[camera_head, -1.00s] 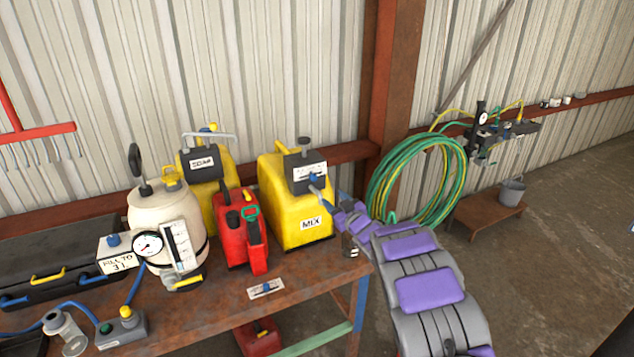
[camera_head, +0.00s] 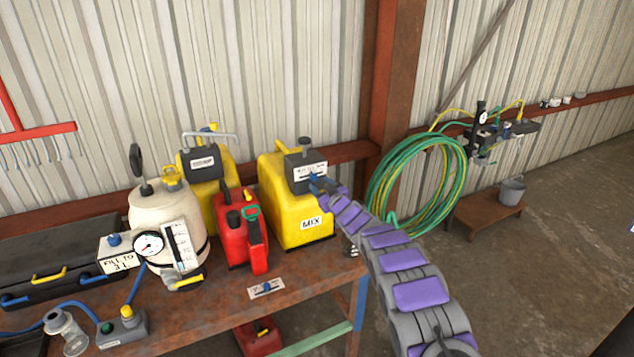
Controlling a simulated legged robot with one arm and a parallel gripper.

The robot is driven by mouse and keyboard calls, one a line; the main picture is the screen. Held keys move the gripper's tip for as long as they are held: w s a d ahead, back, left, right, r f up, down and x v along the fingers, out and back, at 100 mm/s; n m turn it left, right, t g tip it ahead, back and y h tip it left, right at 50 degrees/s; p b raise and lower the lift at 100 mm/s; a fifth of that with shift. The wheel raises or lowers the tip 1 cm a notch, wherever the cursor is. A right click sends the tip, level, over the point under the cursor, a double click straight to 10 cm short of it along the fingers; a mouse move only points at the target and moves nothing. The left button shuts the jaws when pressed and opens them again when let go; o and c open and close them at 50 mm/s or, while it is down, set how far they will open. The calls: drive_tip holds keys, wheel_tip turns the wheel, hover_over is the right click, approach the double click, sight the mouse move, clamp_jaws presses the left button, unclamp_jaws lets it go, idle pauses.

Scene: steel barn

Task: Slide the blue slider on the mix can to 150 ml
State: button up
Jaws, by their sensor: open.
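The yellow mix can (camera_head: 291,214) stands at the right end of the rusty bench, with a white MIX label (camera_head: 311,223) low on its front. A dark block with a white scale plate (camera_head: 311,171) sits at its upper front. The blue slider (camera_head: 313,178) is at the lower edge of that plate, partly hidden by my gripper. My gripper (camera_head: 318,183) is right at the slider, its arm reaching in from the lower right. The fingers are open; they are too small to tell whether they touch the slider. The scale numbers are not readable.
A red can (camera_head: 240,232) stands left of the mix can, with another yellow can (camera_head: 197,205) behind it. A cream tank with a gauge (camera_head: 160,214) is further left. A green hose coil (camera_head: 420,190) hangs on the right. A small scale plate (camera_head: 267,288) lies on the bench front.

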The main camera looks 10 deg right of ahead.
sight(315, 179)
drive_tip(key=shift+w+a, duration=0.1)
drive_tip(key=shift+w, duration=0.25)
drive_tip(key=shift+w+a+r+p, duration=0.15)
drive_tip(key=shift+w+a+p, duration=0.2)
drive_tip(key=shift+w, duration=0.3)
drive_tip(key=shift+w+a, duration=0.1)
drive_tip(key=shift+w, duration=0.65)
clamp_jaws()
